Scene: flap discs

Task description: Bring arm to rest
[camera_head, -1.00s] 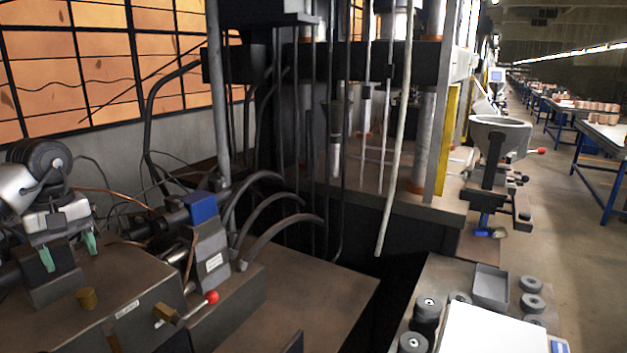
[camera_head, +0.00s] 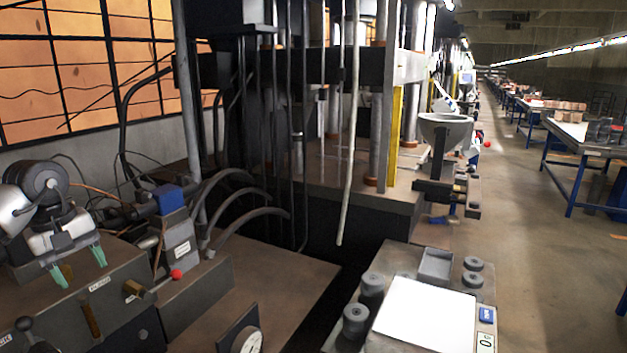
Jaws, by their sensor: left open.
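My left gripper (camera_head: 80,266) is at the left, with two green fingertips spread apart. It is open, with nothing between the fingers. It hangs in front of a dark machine block (camera_head: 118,283) with a brass fitting and a red-knobbed lever (camera_head: 176,274). I cannot tell whether the fingertips touch the block. My right gripper is not in view.
A press with columns and hoses (camera_head: 247,215) fills the middle. The aisle floor (camera_head: 545,270) at the right is clear.

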